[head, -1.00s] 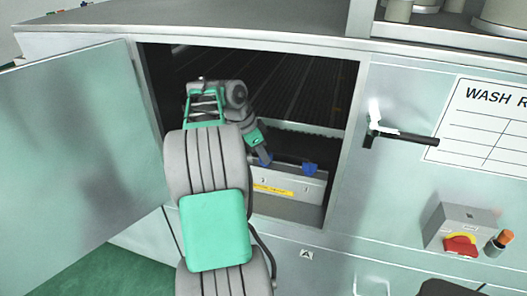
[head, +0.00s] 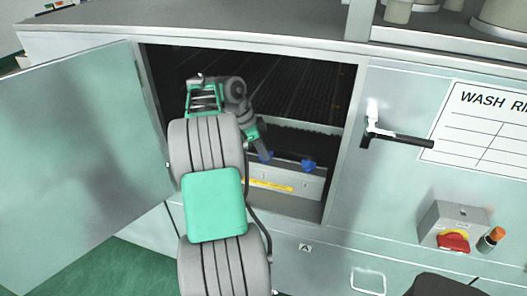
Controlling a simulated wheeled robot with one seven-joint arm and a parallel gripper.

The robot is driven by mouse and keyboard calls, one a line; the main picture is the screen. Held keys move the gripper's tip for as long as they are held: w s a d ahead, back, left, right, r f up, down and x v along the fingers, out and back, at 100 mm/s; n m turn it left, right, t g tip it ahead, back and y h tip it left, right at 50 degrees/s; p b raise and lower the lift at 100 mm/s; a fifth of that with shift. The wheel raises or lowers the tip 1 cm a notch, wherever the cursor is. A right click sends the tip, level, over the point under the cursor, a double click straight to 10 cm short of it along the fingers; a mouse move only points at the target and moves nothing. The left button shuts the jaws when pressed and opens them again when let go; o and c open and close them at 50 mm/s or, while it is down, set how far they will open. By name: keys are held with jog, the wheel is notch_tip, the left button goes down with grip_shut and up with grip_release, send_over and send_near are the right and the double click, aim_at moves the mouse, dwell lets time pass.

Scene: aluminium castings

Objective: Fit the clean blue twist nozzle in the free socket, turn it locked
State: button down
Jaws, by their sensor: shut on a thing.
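My gripper (head: 263,149) is inside the open cabinet, shut on a small blue nozzle (head: 266,156). The held nozzle is at the left part of a pale grey manifold box (head: 310,185) with a yellow label. A second blue nozzle (head: 308,165) sits on top of this box, to the right of the held one. The free socket is hidden by my gripper and the nozzle. I cannot tell whether the held nozzle touches the box or sits in a socket, nor how it is turned. The fingertips are small and partly hidden.
The cabinet door (head: 80,150) stands open to the left. The opening's right post (head: 346,140) is close to the box. Dark ribbed racking (head: 300,90) fills the space behind. A door handle (head: 395,138) and a red switch (head: 453,242) stick out at the right.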

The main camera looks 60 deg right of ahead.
jog(key=shift+m+g+y+p, duration=0.3)
jog(key=shift+m+y+p, duration=0.5)
jog(key=shift+m+p, duration=1.5)
jog(key=shift+p, duration=0.4)
jog(key=shift+f, duration=0.15)
jog(key=c, duration=1.5)
grip_release()
jog(key=shift+d+f, duration=0.1)
jog(key=shift+o, duration=0.2)
